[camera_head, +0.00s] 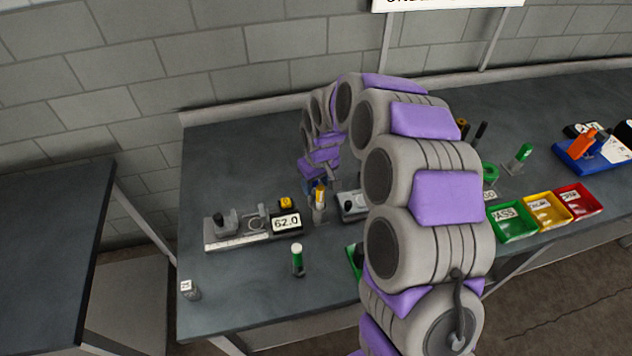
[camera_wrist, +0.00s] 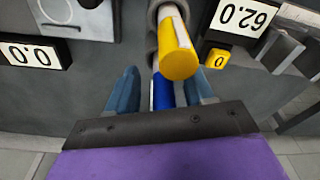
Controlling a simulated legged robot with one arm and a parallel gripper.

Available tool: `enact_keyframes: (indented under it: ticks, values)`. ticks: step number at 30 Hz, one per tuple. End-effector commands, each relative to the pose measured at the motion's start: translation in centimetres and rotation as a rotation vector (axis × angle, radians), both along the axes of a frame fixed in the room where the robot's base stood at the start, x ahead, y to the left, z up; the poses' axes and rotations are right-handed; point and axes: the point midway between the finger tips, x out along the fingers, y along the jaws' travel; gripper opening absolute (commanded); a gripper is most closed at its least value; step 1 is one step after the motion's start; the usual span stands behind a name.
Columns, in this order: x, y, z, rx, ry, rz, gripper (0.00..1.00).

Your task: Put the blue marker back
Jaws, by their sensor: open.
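The blue marker (camera_wrist: 162,92) shows in the wrist view between the two blue fingers of my gripper (camera_wrist: 164,76). The fingers are open, with the marker in the gap; I cannot see contact on either side. A yellow-capped marker (camera_wrist: 178,58) stands in front of it and hides part of it. Grey rings of a holder (camera_wrist: 152,14) show by the markers. In the head view my gripper (camera_head: 316,184) is at the yellow-capped marker (camera_head: 319,198); the blue marker cannot be told apart from the fingers there.
A gauge with a 62.0 display (camera_head: 286,222) stands close by on the left. A green marker (camera_head: 297,260) stands nearer the front. Green (camera_head: 512,232), yellow (camera_head: 546,224) and red (camera_head: 577,212) bins lie right of my arm.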

Motion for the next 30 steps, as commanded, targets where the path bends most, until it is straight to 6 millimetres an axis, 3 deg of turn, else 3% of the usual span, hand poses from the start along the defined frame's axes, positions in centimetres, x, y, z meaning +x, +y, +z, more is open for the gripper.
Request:
enact_keyframes:
  ticks: [8,19,24,30]
  values:
    - [-0.3,-0.2,3.3,0.0,-0.002,0.0,0.52]
    - [-1.0,-0.7,10.5,0.001,-0.003,0.0,0.52]
    - [-1.2,-0.9,11.7,-0.001,0.001,0.0,0.52]
    - [-1.4,-1.0,11.9,-0.001,0.003,-0.002,0.52]
